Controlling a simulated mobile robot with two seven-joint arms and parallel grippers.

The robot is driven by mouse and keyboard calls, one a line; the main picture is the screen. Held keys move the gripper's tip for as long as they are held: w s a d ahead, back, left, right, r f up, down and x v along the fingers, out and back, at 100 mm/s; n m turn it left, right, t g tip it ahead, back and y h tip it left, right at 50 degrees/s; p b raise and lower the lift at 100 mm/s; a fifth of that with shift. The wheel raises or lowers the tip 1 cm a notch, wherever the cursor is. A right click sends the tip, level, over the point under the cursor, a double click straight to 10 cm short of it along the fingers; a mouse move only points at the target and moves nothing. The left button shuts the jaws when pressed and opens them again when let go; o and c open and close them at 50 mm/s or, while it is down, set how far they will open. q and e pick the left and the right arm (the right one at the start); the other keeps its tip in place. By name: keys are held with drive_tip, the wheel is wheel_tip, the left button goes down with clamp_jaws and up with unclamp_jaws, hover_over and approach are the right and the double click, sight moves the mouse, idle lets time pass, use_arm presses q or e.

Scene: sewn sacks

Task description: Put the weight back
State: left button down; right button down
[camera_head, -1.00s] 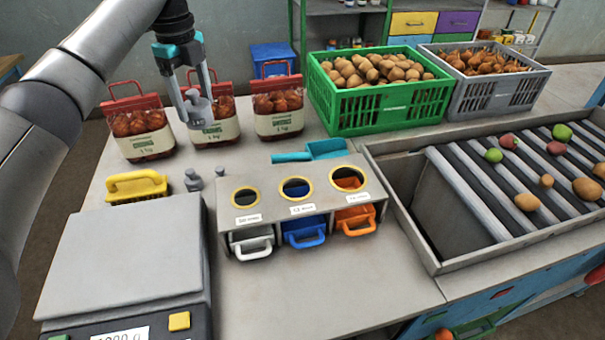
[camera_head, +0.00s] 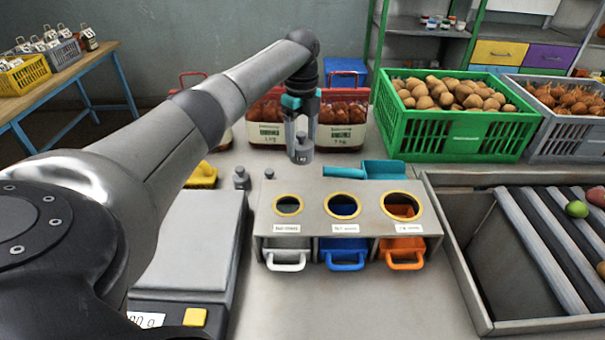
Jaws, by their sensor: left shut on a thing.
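My left gripper (camera_head: 302,130) is shut on a grey metal weight (camera_head: 301,155) with a small label. The weight hangs upright behind the grey box with three round holes, just in front of the bagged goods. I cannot tell whether it touches the table. Two smaller grey weights, one (camera_head: 241,179) and another (camera_head: 269,174), stand on the table to its left, beside the yellow object (camera_head: 203,176). The grey scale (camera_head: 190,240) is at the lower left, partly covered by my arm. My right gripper is not in view.
Red-topped bags (camera_head: 343,125) stand at the back, partly hidden. A green crate (camera_head: 455,150) and the roller tray (camera_head: 470,250) lie right.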

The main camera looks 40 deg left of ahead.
sight(302, 157)
use_arm(q)
wheel_tip(302, 157, down, 5)
drive_tip(key=shift+w+f+b, duration=0.1)
drive_tip(key=shift+b, duration=0.2)
drive_tip(key=shift+f+b, duration=0.35)
drive_tip(key=shift+f, duration=1.65)
drive_tip(key=shift+f, duration=0.15)
unclamp_jaws()
drive_tip(key=shift+f, duration=0.1)
wheel_tip(302, 157, up, 12)
drive_tip(key=shift+r+p, duration=0.2)
drive_tip(key=shift+p, duration=0.65)
drive_tip(key=shift+d, duration=0.1)
